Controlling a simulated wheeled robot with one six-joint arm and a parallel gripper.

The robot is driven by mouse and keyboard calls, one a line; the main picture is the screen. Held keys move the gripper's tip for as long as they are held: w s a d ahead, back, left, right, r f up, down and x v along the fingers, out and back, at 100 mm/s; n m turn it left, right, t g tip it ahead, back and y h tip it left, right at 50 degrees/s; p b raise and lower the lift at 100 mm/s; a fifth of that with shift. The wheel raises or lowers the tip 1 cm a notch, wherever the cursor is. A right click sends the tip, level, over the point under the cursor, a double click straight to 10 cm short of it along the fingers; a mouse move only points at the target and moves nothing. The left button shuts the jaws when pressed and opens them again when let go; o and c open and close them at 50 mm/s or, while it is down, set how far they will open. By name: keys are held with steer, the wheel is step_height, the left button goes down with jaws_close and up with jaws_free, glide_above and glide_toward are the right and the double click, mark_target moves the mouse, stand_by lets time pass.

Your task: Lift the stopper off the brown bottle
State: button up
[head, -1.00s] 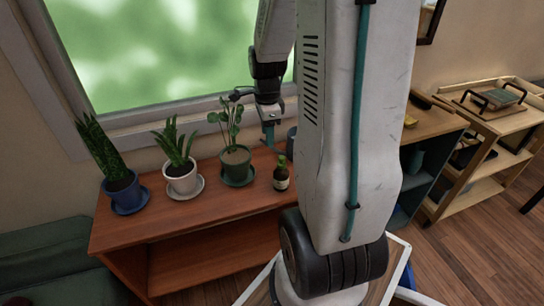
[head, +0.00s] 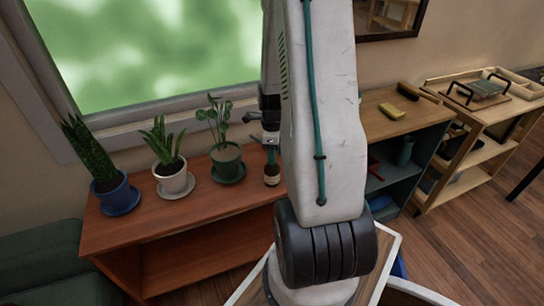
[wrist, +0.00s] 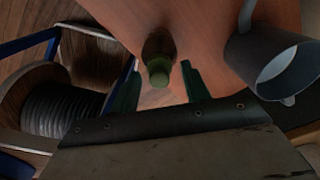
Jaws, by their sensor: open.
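The brown bottle (head: 271,176), with a pale label, stands upright on the reddish wooden shelf top (head: 205,207), right of the plants. In the wrist view the brown bottle (wrist: 158,42) shows its green stopper (wrist: 159,70) facing the camera, seated on the neck. My gripper (head: 271,153) points down just above the bottle in the head view. In the wrist view my gripper (wrist: 161,84) is open, with its green fingers on either side of the stopper's line, apart from it. Nothing is held. The exact height gap is hard to tell.
Potted plants (head: 121,192), (head: 173,178) and (head: 227,160) line the shelf to the left. The shelf front is clear.

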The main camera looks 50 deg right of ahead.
jaws_close()
steer(key=shift+r, duration=0.1)
